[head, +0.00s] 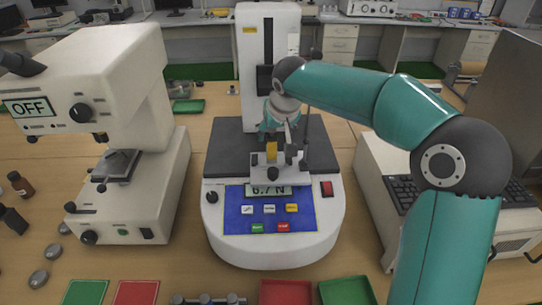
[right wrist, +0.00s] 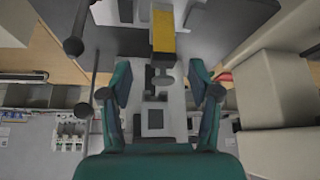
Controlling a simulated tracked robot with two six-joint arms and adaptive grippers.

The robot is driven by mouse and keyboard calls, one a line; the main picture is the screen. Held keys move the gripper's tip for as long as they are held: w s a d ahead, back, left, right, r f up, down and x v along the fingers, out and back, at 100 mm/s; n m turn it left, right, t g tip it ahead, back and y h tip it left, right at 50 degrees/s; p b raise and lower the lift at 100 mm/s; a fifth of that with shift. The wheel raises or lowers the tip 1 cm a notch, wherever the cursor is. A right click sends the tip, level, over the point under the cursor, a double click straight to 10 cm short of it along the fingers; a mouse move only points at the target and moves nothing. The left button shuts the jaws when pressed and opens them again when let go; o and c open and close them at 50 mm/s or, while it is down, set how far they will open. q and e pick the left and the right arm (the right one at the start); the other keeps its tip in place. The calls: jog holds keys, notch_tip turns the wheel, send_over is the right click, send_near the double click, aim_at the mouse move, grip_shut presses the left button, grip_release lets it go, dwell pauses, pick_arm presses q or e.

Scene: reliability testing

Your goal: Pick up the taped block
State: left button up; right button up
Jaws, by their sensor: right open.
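The taped block (head: 271,150), with a yellow face, is held upright in the small grey fixture of the white force tester (head: 270,250), just above its display. My left gripper is not in view.
A white machine with an OFF display (head: 28,107) stands at left. A beige machine with a keyboard (head: 402,190) stands at right, near my right arm. Green and red trays (head: 286,292) lie at the front edge. The tester's tall column (head: 250,50) rises behind the block.

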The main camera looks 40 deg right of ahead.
aim_at(273, 137)
jog(key=p+x, duration=0.1)
jog(key=x, duration=0.4)
jog(key=shift+a+f, duration=0.1)
jog(key=shift+a, duration=0.05)
jog(key=shift+c, duration=0.2)
grip_shut()
